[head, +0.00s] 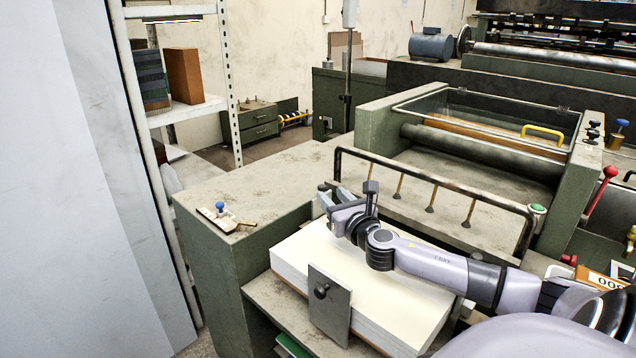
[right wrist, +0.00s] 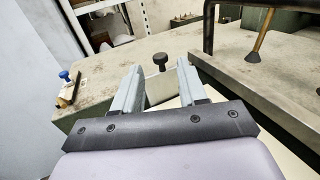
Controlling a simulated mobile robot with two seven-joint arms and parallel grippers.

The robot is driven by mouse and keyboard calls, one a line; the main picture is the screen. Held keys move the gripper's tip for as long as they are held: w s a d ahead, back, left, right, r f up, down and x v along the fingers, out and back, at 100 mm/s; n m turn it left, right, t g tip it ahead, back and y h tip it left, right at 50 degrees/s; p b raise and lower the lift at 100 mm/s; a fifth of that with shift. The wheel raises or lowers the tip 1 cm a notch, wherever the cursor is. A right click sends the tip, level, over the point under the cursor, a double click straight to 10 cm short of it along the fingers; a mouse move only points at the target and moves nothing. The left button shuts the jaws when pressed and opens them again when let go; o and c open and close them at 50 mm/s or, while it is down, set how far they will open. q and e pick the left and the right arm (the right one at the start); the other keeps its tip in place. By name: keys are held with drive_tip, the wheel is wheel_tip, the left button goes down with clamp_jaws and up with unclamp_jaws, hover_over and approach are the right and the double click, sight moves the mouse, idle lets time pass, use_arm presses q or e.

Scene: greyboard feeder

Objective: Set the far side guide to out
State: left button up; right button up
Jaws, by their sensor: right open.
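In the right wrist view, a dark round knob (right wrist: 160,60) on a short stem stands between and just beyond my fingertips. It appears to belong to the far side guide, whose plate is mostly hidden. In the head view my right gripper (head: 332,196) is over the far left edge of the white paper stack (head: 400,290) and hides most of that guide. The right gripper (right wrist: 160,68) is open, with nothing between its pads that I can make out. The near side guide, a grey plate with a dark knob (head: 329,302), stands against the stack's near side. My left gripper is out of view.
A dark rail (head: 440,180) with several suckers spans above the stack, close beside my right gripper. A small plate with a blue knob (head: 220,206) lies on the green side block. A grey panel (head: 90,200) fills the left. The block's top is mostly clear.

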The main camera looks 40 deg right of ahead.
sight(323, 188)
drive_tip(key=shift+x, duration=3.25)
clamp_jaws()
